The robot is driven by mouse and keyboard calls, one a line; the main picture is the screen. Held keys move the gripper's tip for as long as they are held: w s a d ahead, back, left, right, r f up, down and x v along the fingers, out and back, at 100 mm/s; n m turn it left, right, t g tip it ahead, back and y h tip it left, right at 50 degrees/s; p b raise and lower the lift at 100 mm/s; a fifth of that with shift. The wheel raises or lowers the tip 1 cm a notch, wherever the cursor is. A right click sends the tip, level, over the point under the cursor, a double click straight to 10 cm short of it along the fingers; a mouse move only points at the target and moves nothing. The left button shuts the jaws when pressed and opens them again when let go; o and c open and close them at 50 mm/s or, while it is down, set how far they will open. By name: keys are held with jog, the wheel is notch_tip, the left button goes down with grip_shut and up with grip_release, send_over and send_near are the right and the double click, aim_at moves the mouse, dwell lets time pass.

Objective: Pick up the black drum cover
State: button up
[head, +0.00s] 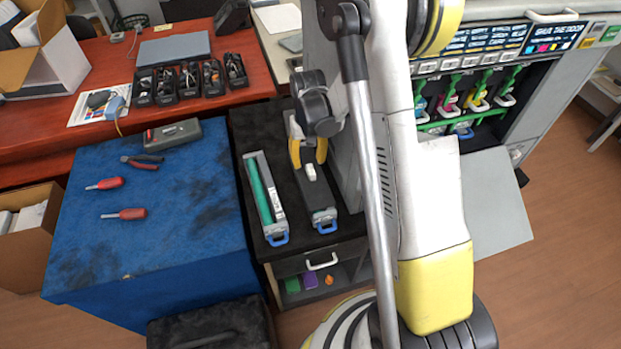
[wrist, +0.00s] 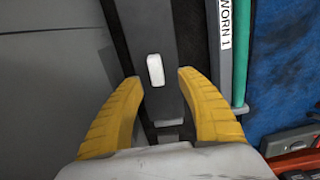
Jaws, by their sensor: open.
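The black drum cover (head: 318,193) is a long dark strip with a white knob, lying on a black cabinet top. A blue handle shows at its near end. In the wrist view the cover (wrist: 153,28) runs up the middle, with the white knob (wrist: 155,70) on it. My gripper (head: 308,161) is over the cover, its yellow fingers apart. In the wrist view my gripper (wrist: 158,78) has one fingertip on each side of the cover, near the knob. I cannot tell whether the fingers touch it. The cover's far part is hidden by my arm in the head view.
A unit with a green drum (head: 262,190) lies close to the left of the cover; its label reads "WORN 1" in the wrist view. A blue-topped table (head: 190,205) with screwdrivers and pliers stands left. An open printer (head: 560,70) stands at the right.

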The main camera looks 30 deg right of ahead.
aim_at(311, 169)
jog(key=f+b, duration=0.1)
jog(key=f, duration=0.2)
jog(key=f+b, duration=0.1)
jog(key=f, duration=0.1)
jog(key=shift+s+d+f+b, duration=0.2)
jog(key=shift+d+b, duration=0.05)
jog(key=shift+b, duration=0.05)
jog(key=shift+r, duration=0.1)
grip_shut()
